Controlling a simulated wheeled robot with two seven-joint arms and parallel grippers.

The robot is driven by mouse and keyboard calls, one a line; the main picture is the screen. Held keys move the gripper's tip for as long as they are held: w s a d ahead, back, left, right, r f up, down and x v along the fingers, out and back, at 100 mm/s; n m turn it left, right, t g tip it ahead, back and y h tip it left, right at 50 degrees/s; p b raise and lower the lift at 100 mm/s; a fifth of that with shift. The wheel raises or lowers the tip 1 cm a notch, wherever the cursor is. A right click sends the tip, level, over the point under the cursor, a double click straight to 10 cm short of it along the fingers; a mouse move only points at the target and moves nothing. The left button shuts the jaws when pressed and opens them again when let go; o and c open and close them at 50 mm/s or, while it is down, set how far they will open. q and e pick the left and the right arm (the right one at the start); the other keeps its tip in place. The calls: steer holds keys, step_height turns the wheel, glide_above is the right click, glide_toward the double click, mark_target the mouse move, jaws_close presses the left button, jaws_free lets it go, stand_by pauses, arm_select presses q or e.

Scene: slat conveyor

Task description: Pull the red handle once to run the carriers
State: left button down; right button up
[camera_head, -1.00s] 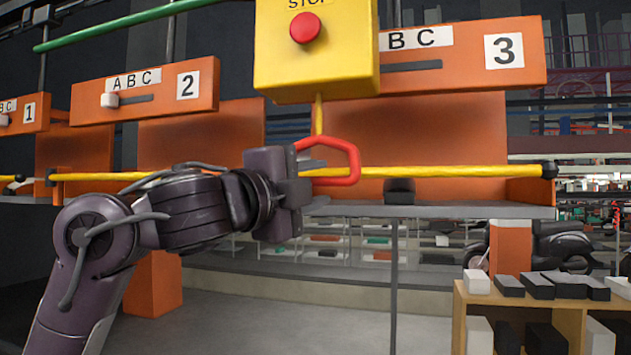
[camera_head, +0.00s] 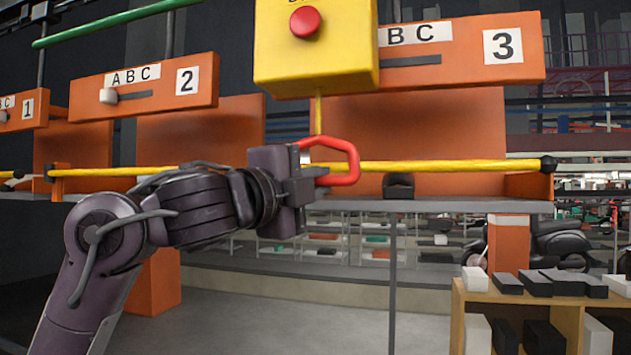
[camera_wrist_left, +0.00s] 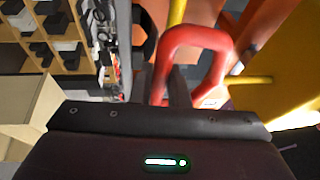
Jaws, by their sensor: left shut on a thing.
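The red handle (camera_head: 345,152) is a loop hanging below the yellow stop box (camera_head: 315,55) on a yellow cord, in front of the yellow rail. My left gripper (camera_head: 304,175) is at the loop's left side and shut on it. The left wrist view shows the red handle (camera_wrist_left: 197,42) between the fingers, which are partly hidden behind the gripper body. The stop box has a red button (camera_head: 305,22). My right gripper is not in view.
Orange station panels numbered 1, 2 and 3 (camera_head: 502,45) line the conveyor. A black block (camera_head: 398,186) sits on the grey ledge under panel 3. A wooden shelf (camera_head: 520,303) with black and white boxes stands at the lower right.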

arm_select(q)
step_height(320, 180, down, 5)
steer(key=b, duration=0.3)
steer(key=shift+f, duration=0.15)
step_height(320, 180, up, 6)
steer(key=p, duration=0.4)
steer(key=c, duration=1.4)
jaws_free()
steer(key=b+v, duration=0.1)
steer(key=v, duration=0.8)
steer(key=shift+b, duration=0.35)
